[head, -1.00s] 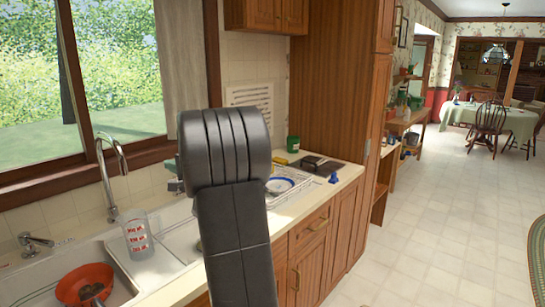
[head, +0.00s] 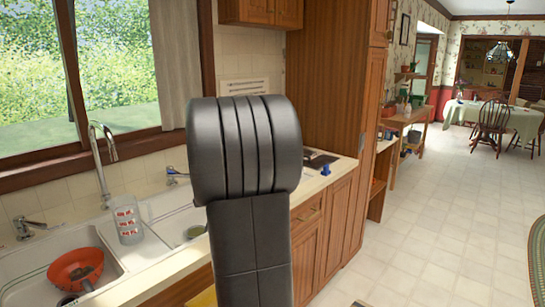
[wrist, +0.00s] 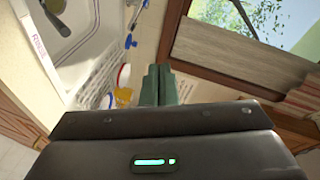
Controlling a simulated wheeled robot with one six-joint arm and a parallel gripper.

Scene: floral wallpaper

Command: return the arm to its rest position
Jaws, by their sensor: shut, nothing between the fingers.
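My gripper (wrist: 158,85) shows in the wrist view as two greenish fingers held together, with nothing between them. It is over the counter area, with a white dish rack (wrist: 97,82) to its left and the window side to its right. In the head view my dark arm link stands upright in the middle, hiding the gripper and part of the counter behind it.
A sink with a red bowl (head: 76,268) and a clear measuring cup (head: 127,222) lies at the left. A tall wooden cabinet (head: 325,130) stands right of the arm. The tiled floor (head: 450,240) at the right is open.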

